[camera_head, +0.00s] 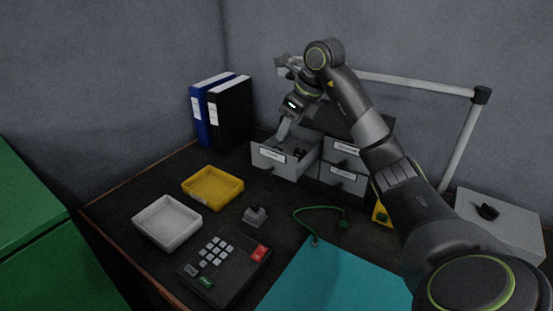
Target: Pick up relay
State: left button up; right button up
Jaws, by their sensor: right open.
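My right gripper (287,126) reaches in from the right and points down above an open grey drawer (268,160) of the small cabinet. Its jaws are open, with the fingertips just over the back part of the drawer. Small dark parts (299,152) lie inside the drawer; the relay may be among them, but they are too small to tell. A small grey block with a dark top (255,214) stands on the table in front of the drawer, apart from the gripper. My left gripper is not in view.
A yellow tray (238,185) and a white tray (167,243) stand at the left, beside a black keypad (222,268). Binders (229,113) stand at the back. A teal mat (335,282) lies in front, with a green cord (310,212). A grey box (513,222) is at the right.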

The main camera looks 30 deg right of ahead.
jog(key=x, duration=0.7)
jog(key=shift+s+f, duration=0.1)
jog(key=shift+f, duration=0.15)
jog(key=shift+c, duration=0.4)
grip_shut()
